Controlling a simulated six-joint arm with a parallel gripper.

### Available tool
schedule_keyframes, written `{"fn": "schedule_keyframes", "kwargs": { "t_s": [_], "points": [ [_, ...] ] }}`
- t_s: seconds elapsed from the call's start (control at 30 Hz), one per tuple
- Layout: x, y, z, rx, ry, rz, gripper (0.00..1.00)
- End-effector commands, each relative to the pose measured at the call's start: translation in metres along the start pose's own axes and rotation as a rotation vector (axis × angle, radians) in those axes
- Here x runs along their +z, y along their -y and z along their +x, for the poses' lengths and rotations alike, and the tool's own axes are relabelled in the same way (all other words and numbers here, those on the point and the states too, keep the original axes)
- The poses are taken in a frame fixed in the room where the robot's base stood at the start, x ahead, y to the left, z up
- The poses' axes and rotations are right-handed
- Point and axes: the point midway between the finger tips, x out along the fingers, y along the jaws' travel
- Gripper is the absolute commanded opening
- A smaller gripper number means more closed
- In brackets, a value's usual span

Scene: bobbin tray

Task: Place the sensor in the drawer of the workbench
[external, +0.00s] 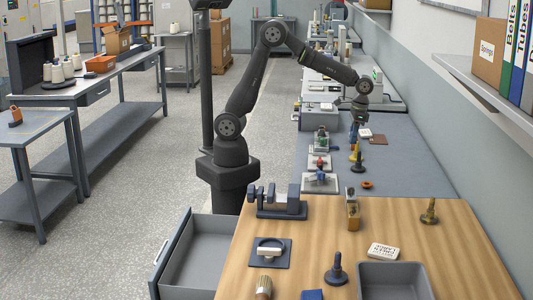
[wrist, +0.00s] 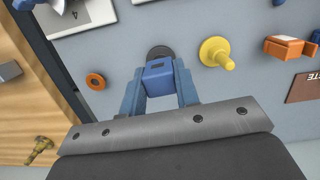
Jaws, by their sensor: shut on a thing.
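My gripper (wrist: 160,88) is shut on a small blue block-like sensor (wrist: 158,72), which sits between its two blue fingers in the wrist view. In the external view my gripper (external: 355,127) points down over the grey-blue bench surface, with the blue sensor (external: 353,137) small below it. A dark round piece (wrist: 160,52) shows just beyond the sensor; I cannot tell whether it belongs to it. The drawer (external: 203,251) of the wood-topped workbench (external: 330,222) stands pulled open at the lower left, and its visible inside is bare. My gripper is far from it.
A yellow peg (wrist: 216,54) and an orange ring (wrist: 95,81) lie near my gripper. A dark blue fixture (external: 277,205) stands on the wood near the drawer. A grey tray (external: 393,268) and several small things stand on the wood top. A wall shelf (external: 480,85) overhangs at the right.

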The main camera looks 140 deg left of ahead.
Motion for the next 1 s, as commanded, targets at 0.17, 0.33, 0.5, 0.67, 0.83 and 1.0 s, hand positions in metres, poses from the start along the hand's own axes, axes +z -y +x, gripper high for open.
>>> {"fn": "schedule_keyframes", "kwargs": {
  "t_s": [0.17, 0.33, 0.5, 0.67, 0.83, 1.0],
  "points": [
    [0.008, -0.079, -0.001, -0.001, -0.001, 0.015, 0.06],
    [0.027, -0.149, -0.001, -0.002, -0.001, 0.020, 0.06],
    [0.055, -0.217, 0.001, -0.003, -0.001, 0.026, 0.06],
    [0.090, -0.277, 0.004, -0.004, 0.000, 0.032, 0.06],
    [0.136, -0.336, 0.008, -0.005, -0.001, 0.037, 0.06],
    [0.190, -0.389, 0.014, -0.005, -0.002, 0.043, 0.06]
  ]
}}
